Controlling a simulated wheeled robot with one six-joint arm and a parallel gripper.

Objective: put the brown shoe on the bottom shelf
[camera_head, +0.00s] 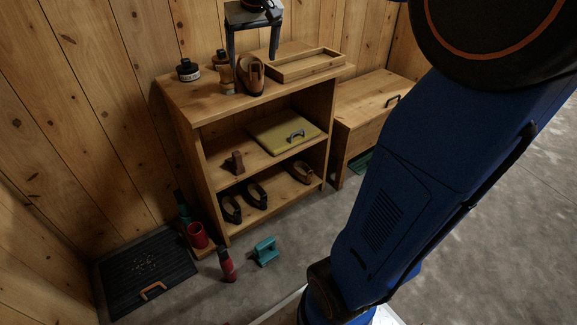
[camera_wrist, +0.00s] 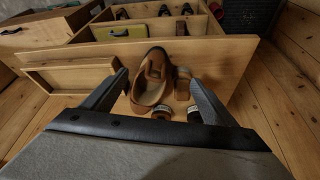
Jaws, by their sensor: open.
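The brown shoe (camera_head: 251,75) stands on the top board of the wooden shelf unit (camera_head: 180,95), near its middle. In the wrist view the brown shoe (camera_wrist: 150,82) shows between the two fingers. My gripper (camera_head: 252,57) is open above the shoe, one finger to each side; in the wrist view my gripper (camera_wrist: 157,78) is not closed on anything. The bottom shelf (camera_head: 278,195) holds a pair of dark shoes (camera_head: 245,202) on the left and a brown shoe-like item (camera_head: 300,173) on the right.
A brush (camera_head: 227,81) stands close beside the shoe, with dark jars (camera_head: 188,70) near it. A shallow wooden tray (camera_head: 305,65) lies to the right. The middle shelf holds a yellow-green case (camera_head: 283,133). A red bottle (camera_head: 227,264) and teal item (camera_head: 265,251) stand on the floor.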

